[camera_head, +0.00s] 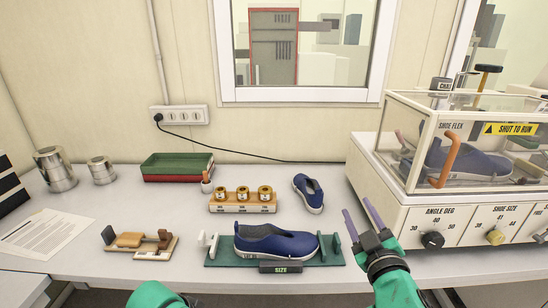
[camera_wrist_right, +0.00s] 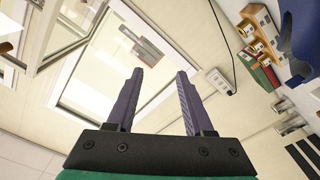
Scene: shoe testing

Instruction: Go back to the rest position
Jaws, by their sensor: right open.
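My right gripper (camera_head: 361,221) is open and empty, raised over the table's front right, between the blue shoe on the green holder and the flex machine. Its two purple fingers stand apart in the right wrist view (camera_wrist_right: 158,95), with nothing between them. My left gripper is not in view; only a green part of my left arm shows at the bottom edge of the head view. A blue shoe (camera_head: 275,243) sits on a green sizing holder (camera_head: 222,255) at the front middle. Another blue shoe (camera_head: 308,192) stands behind it on the table.
The flex machine (camera_head: 390,190) at right has a clear cover over a blue shoe (camera_head: 465,160). A wooden block (camera_head: 243,207) with brass weights, green and red trays (camera_head: 178,165), metal cans (camera_head: 56,170), a wooden fixture (camera_head: 138,243) and a paper (camera_head: 45,234) occupy the table (camera_head: 110,205).

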